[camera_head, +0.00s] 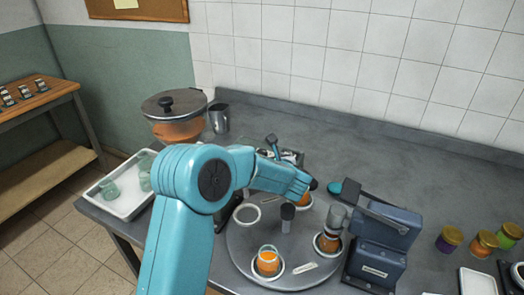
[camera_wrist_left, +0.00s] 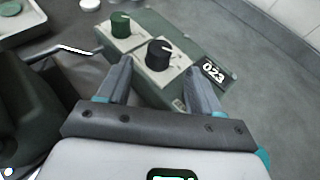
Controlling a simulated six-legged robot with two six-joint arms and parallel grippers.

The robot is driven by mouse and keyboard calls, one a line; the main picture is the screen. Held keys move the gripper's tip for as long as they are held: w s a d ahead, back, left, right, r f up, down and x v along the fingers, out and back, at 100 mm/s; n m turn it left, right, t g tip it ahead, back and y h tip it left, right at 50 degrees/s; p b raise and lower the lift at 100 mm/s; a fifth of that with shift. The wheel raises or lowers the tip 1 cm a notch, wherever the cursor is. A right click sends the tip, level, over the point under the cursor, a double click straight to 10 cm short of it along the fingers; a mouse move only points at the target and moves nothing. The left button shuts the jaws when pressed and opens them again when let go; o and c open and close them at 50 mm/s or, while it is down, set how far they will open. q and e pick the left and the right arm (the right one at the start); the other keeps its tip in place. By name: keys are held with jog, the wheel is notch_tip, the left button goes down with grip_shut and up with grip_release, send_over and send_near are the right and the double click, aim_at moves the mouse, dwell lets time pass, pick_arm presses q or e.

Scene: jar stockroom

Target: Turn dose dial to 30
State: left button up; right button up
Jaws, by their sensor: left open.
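In the left wrist view a grey-green box (camera_wrist_left: 178,98) carries a green knob (camera_wrist_left: 121,24) and a black knob (camera_wrist_left: 159,52), each on a pale plate. A small display (camera_wrist_left: 213,71) beside the black knob reads 023. Which knob is the dose dial is not legible. My left gripper (camera_wrist_left: 158,68) is open and empty, its fingers pointing at the black knob, one to either side in the picture; contact cannot be told. In the head view my left arm largely hides the box. My right gripper is not in view.
A round turntable (camera_head: 240,250) with jars stands in front, and a dark blue machine (camera_head: 385,245) is to its right. A lidded pot (camera_head: 175,115) and a metal cup (camera_head: 219,118) stand behind. A white tray (camera_head: 115,203) is at left. The back counter is clear.

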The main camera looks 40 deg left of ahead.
pick_arm(q)
jog(key=p+x, duration=0.1)
jog(key=x, duration=0.7)
jog(key=c, duration=1)
jog(key=shift+o, duration=0.2)
jog(key=shift+w+r+n+g+y+p, duration=0.1)
jog(key=shift+n+g+y+p, duration=0.2)
jog(key=shift+n+g+y, duration=0.45)
jog(key=n+g, duration=0.3)
jog(key=g, duration=0.1)
jog(key=shift+y, duration=0.25)
jog(key=o, duration=1)
jog(key=shift+c, duration=0.2)
